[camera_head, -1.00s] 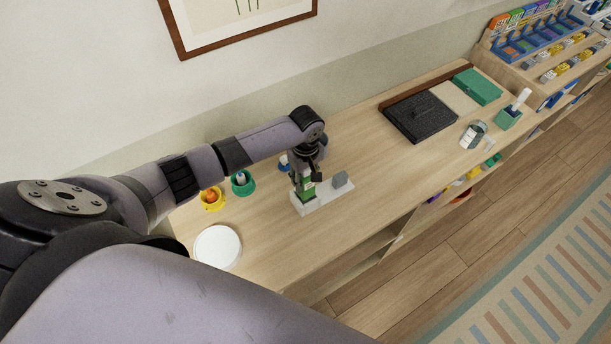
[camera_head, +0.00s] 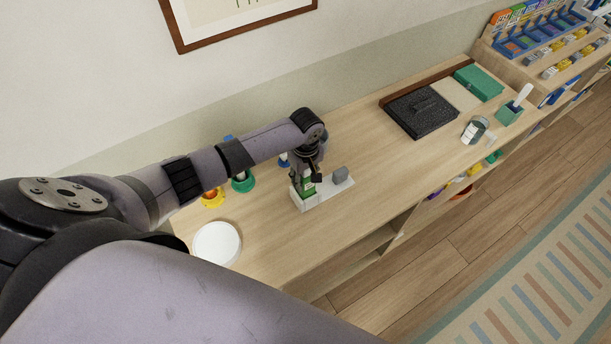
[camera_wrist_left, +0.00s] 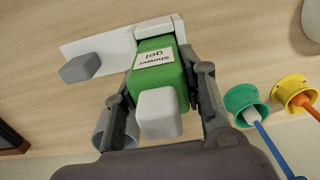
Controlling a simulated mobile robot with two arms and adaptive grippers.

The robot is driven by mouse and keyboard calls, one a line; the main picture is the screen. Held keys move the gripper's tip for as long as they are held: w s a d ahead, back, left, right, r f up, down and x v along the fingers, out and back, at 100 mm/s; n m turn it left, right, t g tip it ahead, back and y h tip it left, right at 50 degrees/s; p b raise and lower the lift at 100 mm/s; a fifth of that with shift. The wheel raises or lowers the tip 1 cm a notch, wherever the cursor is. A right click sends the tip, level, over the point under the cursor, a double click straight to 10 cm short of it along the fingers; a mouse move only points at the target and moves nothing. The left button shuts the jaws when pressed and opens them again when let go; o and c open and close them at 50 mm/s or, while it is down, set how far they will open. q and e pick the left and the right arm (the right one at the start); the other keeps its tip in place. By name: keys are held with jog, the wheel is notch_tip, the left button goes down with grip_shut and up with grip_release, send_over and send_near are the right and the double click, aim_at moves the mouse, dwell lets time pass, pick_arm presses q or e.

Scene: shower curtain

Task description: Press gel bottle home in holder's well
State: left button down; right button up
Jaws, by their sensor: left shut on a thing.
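The green gel bottle (camera_wrist_left: 158,75) has a white label reading "Shower gel" and a pale grey cap. My left gripper (camera_head: 310,178) is shut on it, with one finger on each side in the left wrist view (camera_wrist_left: 165,85). The bottle also shows in the head view (camera_head: 307,188), upright at the left end of the white holder (camera_head: 322,197). The holder shows in the left wrist view (camera_wrist_left: 103,48) too. The bottle's foot is hidden, so I cannot tell how deep it sits. My right gripper is not in view.
A grey block (camera_head: 340,174) stands on the holder's other end. Green (camera_head: 243,184) and yellow (camera_head: 212,198) cups stand to the left, and a white round plate (camera_head: 217,243) is nearer. A black box (camera_head: 421,114) lies farther right. Bare tabletop lies between the holder and the box.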

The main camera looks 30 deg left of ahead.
pick_arm(q)
jog(key=shift+f+b, duration=0.85)
jog(key=shift+f, duration=0.95)
jog(key=c, duration=0.9)
grip_release()
jog(key=shift+c, duration=0.2)
notch_tip(320, 180, up, 12)
jog(key=shift+f, duration=0.15)
jog(key=shift+r+p, duration=0.45)
jog(key=shift+r, duration=0.1)
notch_tip(320, 180, up, 3)
jog(key=p, duration=0.5)
jog(key=shift+r, duration=0.2)
